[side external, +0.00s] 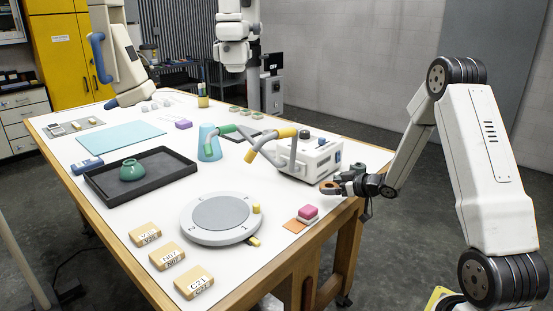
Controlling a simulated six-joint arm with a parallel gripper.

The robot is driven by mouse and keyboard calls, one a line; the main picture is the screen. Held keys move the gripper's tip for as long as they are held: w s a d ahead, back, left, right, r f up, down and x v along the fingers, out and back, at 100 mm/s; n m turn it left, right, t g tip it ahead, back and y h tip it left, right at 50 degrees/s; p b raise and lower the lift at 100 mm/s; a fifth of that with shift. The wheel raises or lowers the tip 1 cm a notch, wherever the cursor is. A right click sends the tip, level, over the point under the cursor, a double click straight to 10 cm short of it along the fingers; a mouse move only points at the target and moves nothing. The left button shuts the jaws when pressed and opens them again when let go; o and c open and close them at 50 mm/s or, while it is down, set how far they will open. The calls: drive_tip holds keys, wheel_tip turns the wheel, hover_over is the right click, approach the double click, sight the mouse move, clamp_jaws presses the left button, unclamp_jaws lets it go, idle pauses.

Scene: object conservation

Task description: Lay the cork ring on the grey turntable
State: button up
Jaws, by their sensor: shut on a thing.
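The grey turntable (195,228) lies flat at the table's near end, a round disc with a darker grey centre, bare on top. My gripper (336,187) is at the table's right edge, right of the turntable and apart from it. It is shut on a small brown ring, the cork ring (328,188), and the dark jaws hide part of it. The ring appears to be held above the table edge, but its exact height is hard to tell.
A white instrument box (310,160) with coloured-handled leads stands behind. Labelled wooden blocks (167,256) line the near left edge. A black tray (106,193) holds a green pot (132,171).

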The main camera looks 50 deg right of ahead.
sight(330, 202)
drive_tip(key=shift+w+d+f, duration=0.1)
drive_tip(key=shift+w+f, duration=0.05)
drive_tip(key=shift+f, duration=0.1)
drive_tip(key=shift+w+d+f, duration=0.2)
drive_tip(key=shift+w+f, duration=0.3)
drive_tip(key=shift+f, duration=1.4)
drive_tip(key=shift+f, duration=0.2)
drive_tip(key=o, duration=0.9)
drive_tip(key=shift+v, duration=4)
drive_tip(key=shift+d+f, duration=0.1)
drive_tip(key=shift+f, duration=0.05)
